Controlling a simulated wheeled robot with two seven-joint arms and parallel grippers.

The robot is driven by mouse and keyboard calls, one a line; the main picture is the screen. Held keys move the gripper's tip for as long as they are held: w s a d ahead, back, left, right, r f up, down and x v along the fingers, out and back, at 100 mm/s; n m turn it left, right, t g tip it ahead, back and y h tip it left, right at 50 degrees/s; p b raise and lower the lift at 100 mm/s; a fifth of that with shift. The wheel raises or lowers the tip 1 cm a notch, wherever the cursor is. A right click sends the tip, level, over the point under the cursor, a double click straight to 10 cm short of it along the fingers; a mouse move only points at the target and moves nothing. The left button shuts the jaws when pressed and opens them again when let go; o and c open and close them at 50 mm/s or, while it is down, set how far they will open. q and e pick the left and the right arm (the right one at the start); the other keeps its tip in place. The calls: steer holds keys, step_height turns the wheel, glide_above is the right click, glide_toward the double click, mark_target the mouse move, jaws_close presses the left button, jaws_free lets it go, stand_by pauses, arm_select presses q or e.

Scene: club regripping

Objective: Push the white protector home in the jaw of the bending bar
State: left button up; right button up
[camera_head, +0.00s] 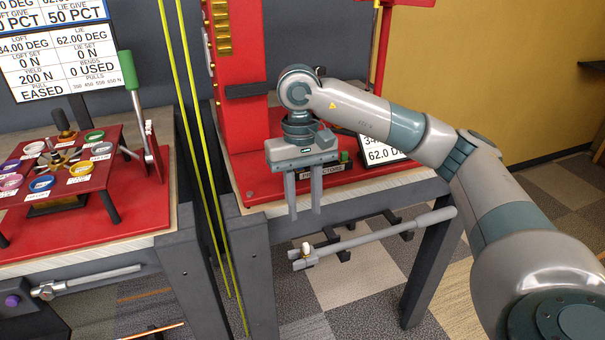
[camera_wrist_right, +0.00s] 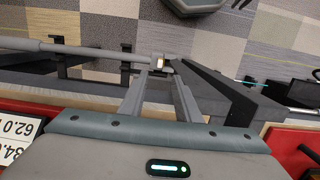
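The grey bending bar (camera_head: 375,235) lies along the front of the right-hand bench on dark hooks, with its jaw (camera_head: 300,263) at the left end. The small white protector (camera_head: 306,248) sits at the jaw and stands up from it; how deep it sits is too small to tell. My right gripper (camera_head: 305,213) points down above the jaw, its two fingers apart and empty. In the right wrist view the protector (camera_wrist_right: 160,63) shows just beyond the gap between the fingertips (camera_wrist_right: 160,78). My left gripper is in neither view.
The red machine base (camera_head: 262,190) and a PROTECTORS label (camera_head: 322,170) are behind the gripper. Yellow uprights (camera_head: 205,150) stand to the left. Another bar (camera_head: 95,281) lies along the left bench front. Open floor is below the bar.

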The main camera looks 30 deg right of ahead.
step_height(320, 180, up, 8)
steer(key=shift+w+d+f, duration=0.15)
steer(key=shift+w+f, duration=0.1)
steer(key=shift+w, duration=0.15)
stand_by(0.6)
